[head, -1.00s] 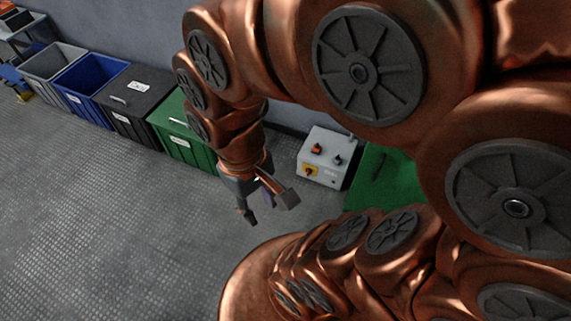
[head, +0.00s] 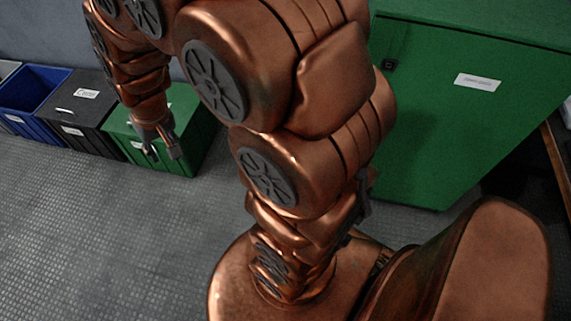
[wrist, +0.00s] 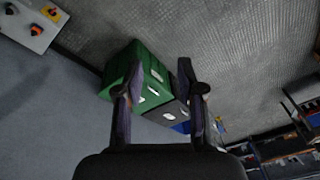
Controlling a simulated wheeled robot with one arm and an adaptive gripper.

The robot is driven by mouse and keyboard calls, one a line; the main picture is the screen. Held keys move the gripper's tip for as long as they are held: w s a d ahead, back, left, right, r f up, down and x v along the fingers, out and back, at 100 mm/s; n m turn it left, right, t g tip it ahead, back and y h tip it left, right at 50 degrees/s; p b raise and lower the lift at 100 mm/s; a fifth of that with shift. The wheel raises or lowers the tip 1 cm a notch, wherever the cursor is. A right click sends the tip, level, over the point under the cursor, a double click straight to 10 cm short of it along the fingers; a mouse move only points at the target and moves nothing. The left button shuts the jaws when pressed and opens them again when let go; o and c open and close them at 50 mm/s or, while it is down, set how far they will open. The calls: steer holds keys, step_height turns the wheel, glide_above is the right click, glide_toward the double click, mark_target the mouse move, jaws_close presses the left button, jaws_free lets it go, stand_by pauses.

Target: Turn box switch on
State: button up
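The grey switch box (wrist: 22,22) shows at the upper left of the wrist view, cut off by the picture edge and tilted. On it are a yellow plate with a dark red switch (wrist: 50,12), an orange-red knob (wrist: 37,30) and a dark knob (wrist: 10,8). I cannot tell the switch's position. In the head view the box is not visible. My gripper (head: 162,152) points down in front of the green bin. Its two fingers are apart with nothing between them, also in the wrist view (wrist: 161,88). It is away from the box, touching nothing visible.
A green bin (head: 185,155), a black bin (head: 80,112) and a blue bin (head: 28,98) stand along the wall at left. A tall green cabinet (head: 440,130) stands at right. The floor (head: 100,230) in front of the bins is clear. Shelving (wrist: 285,150) shows in the wrist view.

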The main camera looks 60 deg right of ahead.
steer(key=w+d+f+m+t+h+b, duration=0.1)
steer(key=w+d+f+m+b, duration=0.15)
steer(key=w+d+f, duration=0.55)
steer(key=w+d+f+m+t+h+b, duration=0.1)
steer(key=w+d+f+t+b, duration=0.2)
steer(key=w+f, duration=0.45)
steer(key=w+d+f+m+h+b, duration=0.1)
steer(key=w+d+f+b, duration=0.45)
steer(key=f, duration=0.55)
steer(key=w+d+f+m+t+h+b, duration=0.1)
steer(key=w+d+f+m+h+b, duration=0.2)
steer(key=d+f, duration=0.7)
steer(key=s+d+f+m+h+b, duration=0.1)
steer(key=s+d+f+h+b, duration=0.25)
steer(key=d+f, duration=0.55)
steer(key=s+d+f+m+h+b, duration=0.1)
steer(key=s+d+f+h+b, duration=0.3)
steer(key=f, duration=0.9)
steer(key=s+d+f+m+g+h+b, duration=0.1)
steer(key=s+d+f+h+b, duration=0.1)
steer(key=s+d+f+b, duration=0.45)
steer(key=s+d+f+m+h+b, duration=0.1)
steer(key=s+f+h+b, duration=0.15)
steer(key=s+f, duration=0.75)
steer(key=x, duration=0.7)
steer(key=shift+w+r+y+b, duration=0.15)
steer(key=shift+w+y+b, duration=0.15)
steer(key=shift+b, duration=0.15)
steer(key=shift+n, duration=0.25)
steer(key=shift+c, duration=0.3)
